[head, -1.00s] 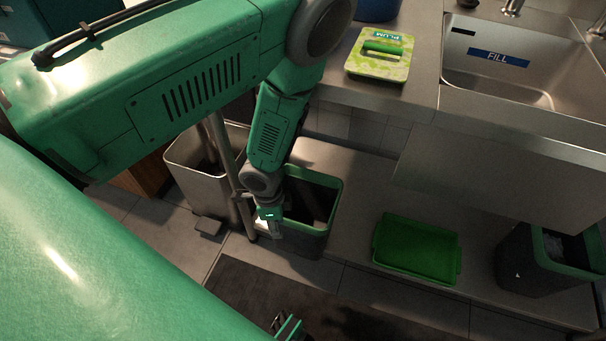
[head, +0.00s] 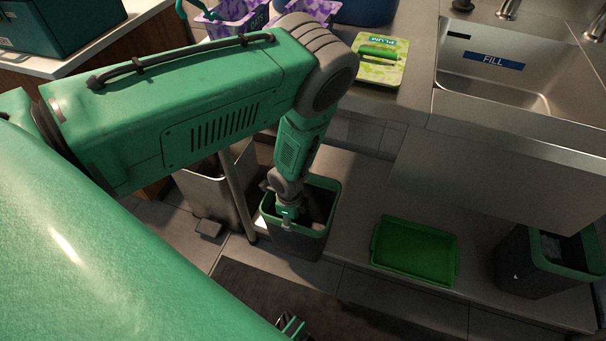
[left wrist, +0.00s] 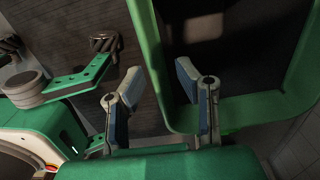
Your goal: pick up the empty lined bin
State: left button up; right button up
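In the left wrist view, my left gripper (left wrist: 158,95) is open, with one finger outside the green rim (left wrist: 150,50) and one over the opening. A similar green-rimmed bin (head: 525,262) stands at the far right with pale, liner-like material inside. My right gripper (head: 290,326) shows only partly at the bottom edge.
A metal bin (head: 205,195) and a pole stand left of the middle bin. A green tray (head: 415,248) lies to its right. Above are the counter, a sink (head: 495,75) and a patterned plum container (head: 378,70). A dark mat (head: 250,285) lies in front.

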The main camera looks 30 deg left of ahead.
pick_arm(q)
jog(key=b, duration=0.1)
send_over(293, 238)
jog(key=f, duration=0.5)
jog(key=shift+a, duration=0.35)
jog(key=shift+r, duration=0.15)
jog(key=shift+d, duration=0.15)
jog(key=shift+c, duration=0.5)
jog(key=shift+d, duration=0.1)
grip_shut()
jog(key=shift+r, duration=0.1)
